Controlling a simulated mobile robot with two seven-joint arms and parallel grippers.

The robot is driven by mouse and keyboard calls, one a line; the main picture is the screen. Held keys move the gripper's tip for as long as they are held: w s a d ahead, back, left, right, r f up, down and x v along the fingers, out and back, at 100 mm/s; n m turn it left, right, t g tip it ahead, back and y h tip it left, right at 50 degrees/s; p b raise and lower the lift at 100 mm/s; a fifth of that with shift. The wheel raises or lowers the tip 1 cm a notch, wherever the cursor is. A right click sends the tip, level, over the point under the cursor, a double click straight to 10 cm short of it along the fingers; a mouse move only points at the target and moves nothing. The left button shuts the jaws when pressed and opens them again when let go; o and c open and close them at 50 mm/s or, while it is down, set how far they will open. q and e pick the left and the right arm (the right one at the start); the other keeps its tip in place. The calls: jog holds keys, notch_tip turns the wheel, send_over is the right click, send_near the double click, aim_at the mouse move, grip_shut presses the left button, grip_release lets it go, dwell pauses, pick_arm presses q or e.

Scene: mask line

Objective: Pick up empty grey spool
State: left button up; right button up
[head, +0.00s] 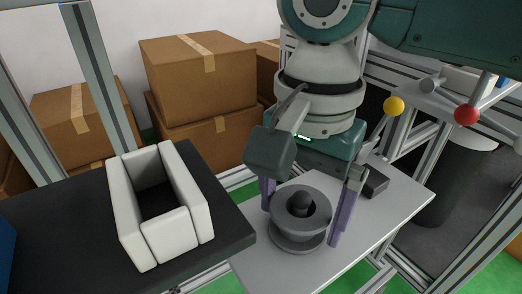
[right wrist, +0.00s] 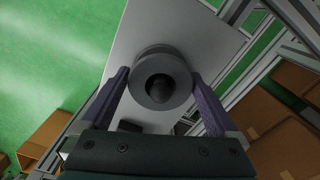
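The empty grey spool (head: 301,216) stands upright on a light grey shelf (head: 262,270) in the head view. It has a wide top flange, a lower flange and a dark core in its middle. My right gripper (head: 301,222) is over the shelf with its two purple fingers open, one on each side of the spool. My left gripper is not in view.
A black table (head: 50,230) at the left carries a white open-topped padded holder (head: 188,228). A small dark block (head: 375,183) sits on the shelf behind the right finger. Metal frame posts, a yellow knob (head: 394,106) and a red knob (head: 467,114) stand right. Cardboard boxes (head: 198,75) are behind.

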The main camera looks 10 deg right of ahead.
jog(key=c, duration=1)
jog(key=shift+r, duration=0.1)
jog(key=shift+c, duration=0.2)
